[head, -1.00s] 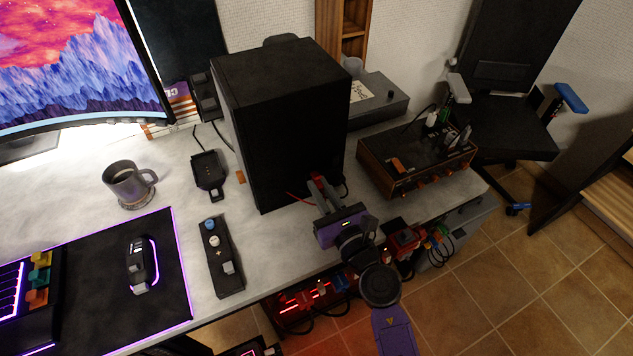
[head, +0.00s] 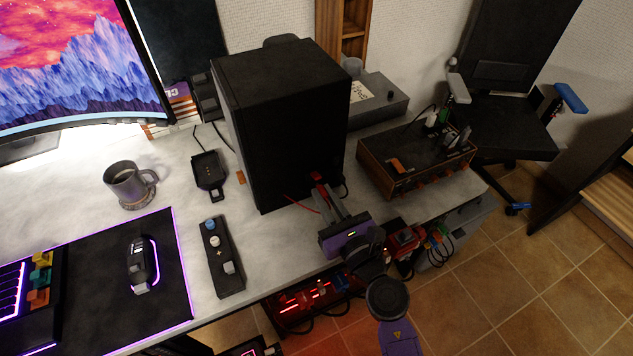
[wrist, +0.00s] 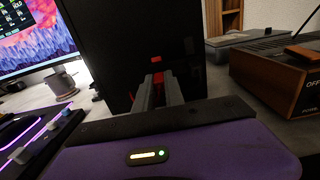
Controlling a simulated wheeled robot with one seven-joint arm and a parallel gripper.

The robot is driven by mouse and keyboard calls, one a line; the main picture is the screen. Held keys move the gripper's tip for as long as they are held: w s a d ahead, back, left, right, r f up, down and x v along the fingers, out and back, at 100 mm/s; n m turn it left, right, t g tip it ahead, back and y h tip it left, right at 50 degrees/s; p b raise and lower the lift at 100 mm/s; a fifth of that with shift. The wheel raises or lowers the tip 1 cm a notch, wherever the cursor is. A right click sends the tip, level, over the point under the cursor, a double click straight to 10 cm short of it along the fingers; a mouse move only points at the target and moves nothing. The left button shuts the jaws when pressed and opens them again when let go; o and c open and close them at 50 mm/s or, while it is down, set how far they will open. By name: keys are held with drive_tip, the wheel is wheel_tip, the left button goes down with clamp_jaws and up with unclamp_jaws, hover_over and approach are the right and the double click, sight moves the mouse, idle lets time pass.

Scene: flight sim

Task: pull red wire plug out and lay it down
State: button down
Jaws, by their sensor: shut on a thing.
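The red plug (wrist: 158,77) is between my gripper's fingertips in the wrist view, and it shows small in the head view. A second small red patch (wrist: 156,59), like a socket, is on the black box's face just beyond it. A dark gap shows between the two. The red wire (head: 302,204) runs from the box's lower front toward the plug. My gripper (head: 325,193) is shut on the plug in front of the black box (head: 290,130), reaching in from the table's front edge. The fingers hide part of the plug.
A wooden-cased device (head: 415,160) stands to the right, and a grey unit (head: 380,105) behind. A black controller strip (head: 222,258) and a mug (head: 125,182) are to the left. Bare tabletop (head: 270,240) lies between the strip and my gripper.

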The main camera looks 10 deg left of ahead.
drive_tip(key=shift+v, duration=1.85)
drive_tip(key=shift+s, duration=0.1)
hover_over(322, 254)
drive_tip(key=shift+p, duration=0.4)
idle(0.4)
drive_tip(key=shift+f, duration=0.2)
drive_tip(key=shift+f+b, duration=0.35)
drive_tip(key=shift+b, duration=0.2)
drive_tip(key=shift+f+b, duration=2.9)
drive_tip(key=shift+f, duration=0.1)
